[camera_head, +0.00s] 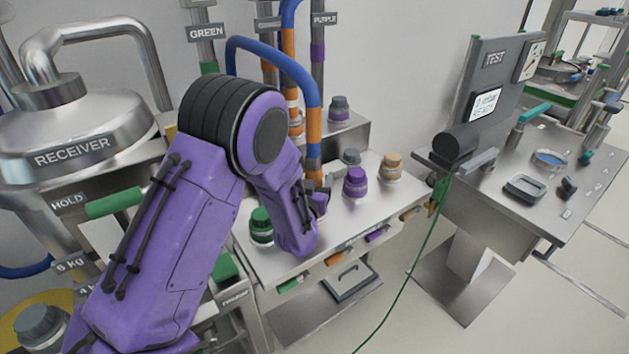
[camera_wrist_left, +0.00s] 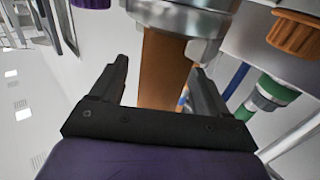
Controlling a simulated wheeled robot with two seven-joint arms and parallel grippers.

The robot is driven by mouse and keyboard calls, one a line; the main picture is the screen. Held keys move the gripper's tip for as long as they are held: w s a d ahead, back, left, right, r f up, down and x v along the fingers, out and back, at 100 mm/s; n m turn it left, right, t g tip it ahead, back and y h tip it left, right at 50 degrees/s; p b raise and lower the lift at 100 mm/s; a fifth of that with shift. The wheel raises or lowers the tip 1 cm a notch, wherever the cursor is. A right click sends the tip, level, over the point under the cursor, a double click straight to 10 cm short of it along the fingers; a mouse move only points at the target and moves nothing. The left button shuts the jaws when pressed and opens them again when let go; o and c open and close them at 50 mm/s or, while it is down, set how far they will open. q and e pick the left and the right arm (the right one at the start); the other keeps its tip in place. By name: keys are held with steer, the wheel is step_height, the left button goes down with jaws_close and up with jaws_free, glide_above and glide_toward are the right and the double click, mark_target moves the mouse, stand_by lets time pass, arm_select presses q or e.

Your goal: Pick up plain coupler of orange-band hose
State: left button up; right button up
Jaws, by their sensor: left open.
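The orange-band hose (camera_head: 283,62) is blue and arches over, hanging down to an orange band (camera_head: 313,126) with a grey metal end below it. In the left wrist view the orange part (camera_wrist_left: 163,70) runs up to a wide silver metal collar (camera_wrist_left: 180,17). My left gripper (camera_head: 318,196) is open at the hose's lower end, above the steel table. In the wrist view its two dark fingers (camera_wrist_left: 158,82) stand on either side of the orange part, below the collar. Whether they touch it, I cannot tell. The arm hides part of the lower end. My right gripper is not in view.
The steel table (camera_head: 345,222) holds a green-capped jar (camera_head: 261,226), a purple-capped jar (camera_head: 355,182) and a tan-capped jar (camera_head: 391,167) close to the gripper. Vertical pipes stand behind. A test bench (camera_head: 530,165) is at the right, the receiver vessel (camera_head: 80,135) at the left.

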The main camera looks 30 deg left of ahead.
arm_select(q)
steer(key=shift+x, duration=0.95)
steer(key=shift+s, duration=0.1)
steer(key=c, duration=1.3)
steer(key=shift+o, duration=0.2)
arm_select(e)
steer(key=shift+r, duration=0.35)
arm_select(q)
steer(key=shift+r, duration=0.1)
